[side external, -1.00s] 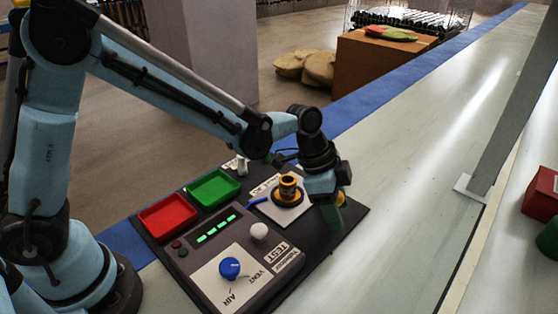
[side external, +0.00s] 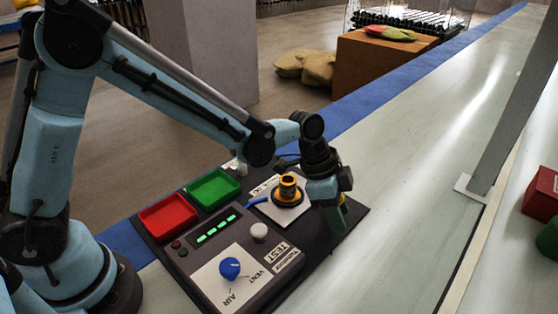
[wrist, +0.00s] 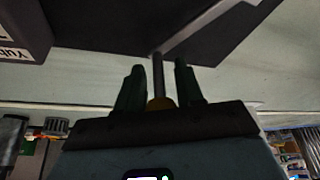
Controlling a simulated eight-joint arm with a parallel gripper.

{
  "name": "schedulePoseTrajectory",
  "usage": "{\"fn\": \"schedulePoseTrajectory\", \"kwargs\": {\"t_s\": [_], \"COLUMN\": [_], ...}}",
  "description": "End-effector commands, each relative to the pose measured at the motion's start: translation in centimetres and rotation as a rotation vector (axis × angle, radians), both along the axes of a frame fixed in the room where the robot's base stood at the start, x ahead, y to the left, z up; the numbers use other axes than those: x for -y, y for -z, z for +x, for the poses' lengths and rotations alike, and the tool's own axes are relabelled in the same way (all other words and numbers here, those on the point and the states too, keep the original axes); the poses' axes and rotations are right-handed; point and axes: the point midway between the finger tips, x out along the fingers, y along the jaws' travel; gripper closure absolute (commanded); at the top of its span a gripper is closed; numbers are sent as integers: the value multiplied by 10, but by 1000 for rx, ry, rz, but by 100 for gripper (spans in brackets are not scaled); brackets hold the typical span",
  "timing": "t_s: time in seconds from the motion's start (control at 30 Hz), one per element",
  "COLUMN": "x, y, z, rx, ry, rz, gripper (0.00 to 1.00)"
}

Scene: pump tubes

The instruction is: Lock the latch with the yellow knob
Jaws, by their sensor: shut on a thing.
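The latch shows in the wrist view as a thin grey rod (wrist: 158,75) with a yellow knob (wrist: 160,103) at its near end. My gripper (wrist: 158,80) has its two green fingers on either side of the rod and knob, shut on the knob. In the side view my gripper (side external: 336,214) points down at the right edge of the dark board (side external: 352,217), right of the yellow-and-black cylindrical fitting (side external: 288,188). The knob is mostly hidden there by my gripper, and the latch's exact angle cannot be told.
On the board lie a red tray (side external: 168,214), a green tray (side external: 213,188) and a test box with a blue dial (side external: 230,268) and white button (side external: 259,231). The pale bench (side external: 430,150) is clear to the right, with a grey post (side external: 508,120) farther off.

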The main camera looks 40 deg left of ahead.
Motion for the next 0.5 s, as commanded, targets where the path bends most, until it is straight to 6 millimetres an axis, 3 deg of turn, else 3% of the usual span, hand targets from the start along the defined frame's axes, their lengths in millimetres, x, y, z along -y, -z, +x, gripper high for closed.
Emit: {"fn": "schedulePoseTrajectory", "kwargs": {"t_s": [0.27, 0.5], "x": [-2, -12], "y": [0, 0], "z": [-4, -17], "rx": [1, 0], "ry": [38, 174], "rz": [-1, -1], "gripper": [100, 100]}}
